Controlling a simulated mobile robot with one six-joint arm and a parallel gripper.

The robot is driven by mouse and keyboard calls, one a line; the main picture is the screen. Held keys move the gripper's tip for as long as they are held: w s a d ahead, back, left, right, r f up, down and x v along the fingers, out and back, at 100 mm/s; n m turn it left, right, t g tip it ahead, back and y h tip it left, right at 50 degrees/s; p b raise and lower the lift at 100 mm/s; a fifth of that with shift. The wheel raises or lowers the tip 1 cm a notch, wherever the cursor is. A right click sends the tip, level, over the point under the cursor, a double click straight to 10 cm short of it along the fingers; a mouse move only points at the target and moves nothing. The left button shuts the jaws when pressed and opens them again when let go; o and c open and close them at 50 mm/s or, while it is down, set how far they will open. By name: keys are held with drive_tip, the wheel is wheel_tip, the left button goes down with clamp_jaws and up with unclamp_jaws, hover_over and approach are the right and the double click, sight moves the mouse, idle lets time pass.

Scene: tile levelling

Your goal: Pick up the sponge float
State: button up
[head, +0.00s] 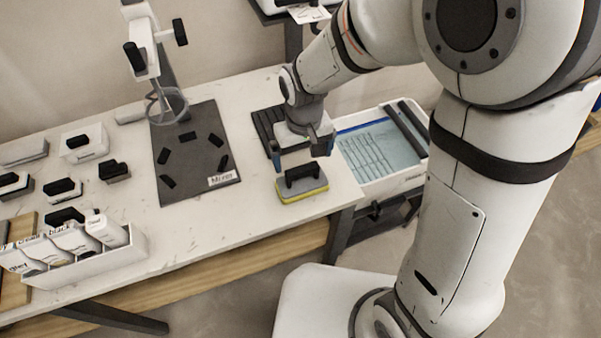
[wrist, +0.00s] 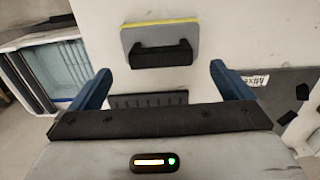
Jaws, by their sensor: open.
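The sponge float (head: 301,188) lies on the white table near its right end. It has a grey plate, a yellow layer underneath and a black handle on top. My gripper (head: 303,160) is above it, open and empty, with its two blue fingers apart. In the wrist view the float (wrist: 160,32) shows beyond the fingertips, its black handle facing the camera. The open gripper (wrist: 160,82) lies short of the handle, and nothing is between the fingers.
A wash tray (head: 385,150) with rollers stands right of the table. A dark mat (head: 196,150) with a mixer stand lies to the left. A black ribbed rack (head: 263,127) is behind the float. Several black-handled tools and a white box (head: 95,262) of bags fill the left.

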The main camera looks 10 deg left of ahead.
sight(302, 169)
wheel_tip(302, 169, down, 7)
drive_tip(key=shift+a, duration=0.1)
idle(0.3)
drive_tip(key=c, duration=1.1)
drive_tip(key=shift+c, duration=0.2)
